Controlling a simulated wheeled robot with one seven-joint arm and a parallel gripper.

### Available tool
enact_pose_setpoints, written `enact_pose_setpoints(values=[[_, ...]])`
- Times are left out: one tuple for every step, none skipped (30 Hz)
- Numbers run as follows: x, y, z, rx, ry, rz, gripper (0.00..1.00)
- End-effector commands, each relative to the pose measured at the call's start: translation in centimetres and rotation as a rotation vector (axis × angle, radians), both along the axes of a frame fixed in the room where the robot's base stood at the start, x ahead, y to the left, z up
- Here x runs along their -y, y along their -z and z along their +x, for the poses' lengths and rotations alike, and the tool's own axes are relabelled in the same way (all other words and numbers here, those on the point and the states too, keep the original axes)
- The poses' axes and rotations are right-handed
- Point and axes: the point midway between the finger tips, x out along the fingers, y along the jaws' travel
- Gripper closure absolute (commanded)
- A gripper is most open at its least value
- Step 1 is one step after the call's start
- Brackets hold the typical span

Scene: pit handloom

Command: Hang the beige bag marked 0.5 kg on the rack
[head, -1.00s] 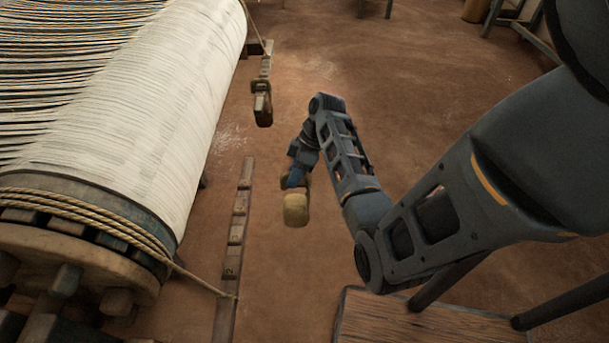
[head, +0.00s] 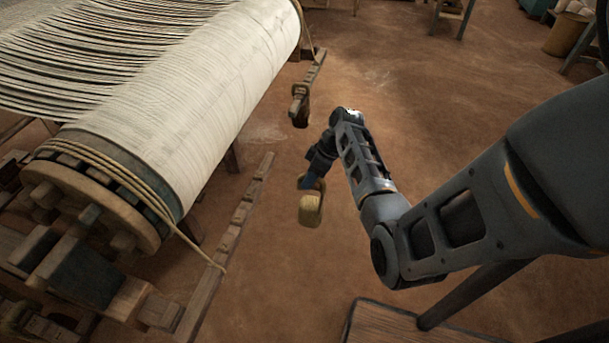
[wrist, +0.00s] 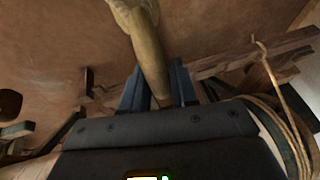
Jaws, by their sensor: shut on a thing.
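The beige bag (head: 311,208) hangs from my gripper (head: 312,181) in the head view, above the brown floor. No 0.5 kg mark is readable on it. In the wrist view the bag (wrist: 146,42) runs down between the two blue fingers of my gripper (wrist: 158,88), which is shut on its narrow part. A notched wooden bar (head: 238,216), perhaps the rack, lies to the left of the bag, along the loom. The bag is apart from it. I cannot tell the bar's height.
The loom's cloth roller (head: 205,95) fills the left, with a rope (head: 180,232) running from its end to the bar. A dark brown hanging object (head: 300,104) is farther back. A wooden surface (head: 400,328) is at the front right. Open floor lies behind my arm.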

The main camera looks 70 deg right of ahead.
Motion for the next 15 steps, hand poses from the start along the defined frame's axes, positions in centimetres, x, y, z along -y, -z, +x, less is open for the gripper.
enact_pose_setpoints(values=[[0.1,-0.1,-0.4,0.001,0.002,-0.001,1.0],[0.1,-0.1,-0.6,0.001,0.002,-0.001,1.0],[0.1,-0.1,-1.0,0.001,0.002,-0.001,1.0],[0.2,-0.1,-1.2,0.001,0.002,-0.001,1.0],[0.2,-0.1,-1.4,0.001,0.001,0.0,1.0],[0.2,-0.1,-1.8,0.001,0.001,0.0,1.0],[0.2,-0.1,-2.0,0.001,0.001,0.0,1.0],[0.2,-0.1,-2.2,0.001,0.001,0.0,1.0],[0.2,-0.1,-2.5,0.001,0.001,0.0,1.0],[0.2,-0.3,-2.7,0.001,0.001,0.0,1.0],[0.3,-0.3,-3.0,0.001,0.001,0.0,1.0],[0.3,-0.3,-3.3,0.001,0.001,0.0,1.0],[0.3,-0.4,-3.5,0.001,0.001,-0.001,1.0],[0.3,-0.4,-3.7,0.001,0.001,0.0,1.0],[0.4,-0.4,-4.1,0.001,0.001,0.0,1.0]])
